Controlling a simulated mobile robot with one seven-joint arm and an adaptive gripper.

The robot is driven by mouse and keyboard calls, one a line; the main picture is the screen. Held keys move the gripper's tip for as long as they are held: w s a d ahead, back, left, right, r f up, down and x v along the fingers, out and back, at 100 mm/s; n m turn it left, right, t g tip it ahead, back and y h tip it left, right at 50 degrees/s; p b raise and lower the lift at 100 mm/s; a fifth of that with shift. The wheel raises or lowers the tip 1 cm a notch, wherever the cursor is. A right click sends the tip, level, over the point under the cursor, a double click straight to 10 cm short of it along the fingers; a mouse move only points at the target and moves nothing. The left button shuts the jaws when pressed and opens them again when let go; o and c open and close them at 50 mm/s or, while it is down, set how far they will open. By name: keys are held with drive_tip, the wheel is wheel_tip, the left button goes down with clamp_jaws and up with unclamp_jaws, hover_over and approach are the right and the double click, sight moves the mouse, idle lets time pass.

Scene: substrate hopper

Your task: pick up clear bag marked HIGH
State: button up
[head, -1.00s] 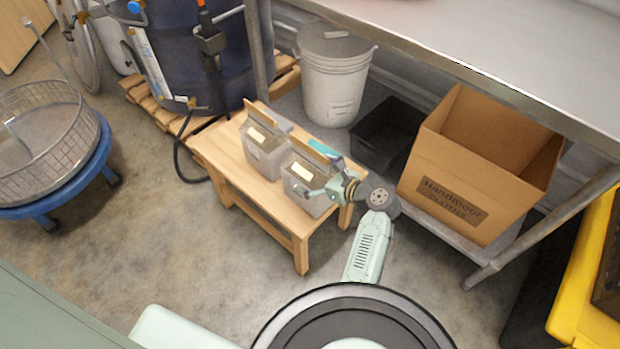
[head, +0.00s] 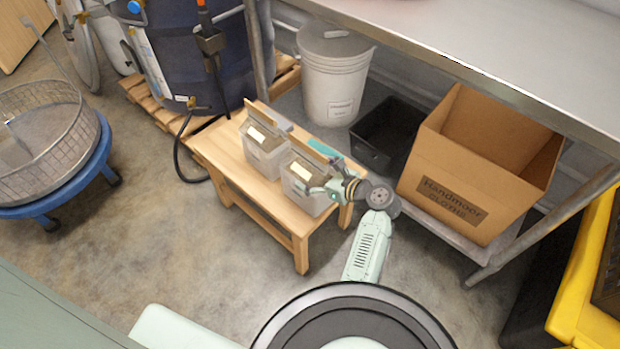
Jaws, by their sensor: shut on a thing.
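Two clear, box-shaped bags with grey-brown contents stand side by side on a small wooden bench (head: 234,168). The left clear bag (head: 262,158) and the right clear bag (head: 306,200) each have a pale label and a wooden strip along the top. The label writing is too small to read, so I cannot tell which is marked HIGH. My gripper (head: 322,170) is at the right clear bag, shut on its upper part. One pale green finger shows on the near side and a teal part shows at the far side. The bag looks upright, on or just above the bench.
A cardboard box (head: 455,208), a black tray (head: 370,150) and a lidded white bucket (head: 333,90) stand on the lower shelf of a metal table (head: 480,50) behind. A dark blue drum (head: 190,55) is at the back left. A wire basket (head: 50,150) on a blue dolly is left.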

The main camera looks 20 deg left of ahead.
drive_tip(key=shift+s+a+f, duration=0.1)
drive_tip(key=shift+f, duration=0.05)
drive_tip(key=shift+c, duration=1.9)
drive_tip(key=shift+r, duration=0.2)
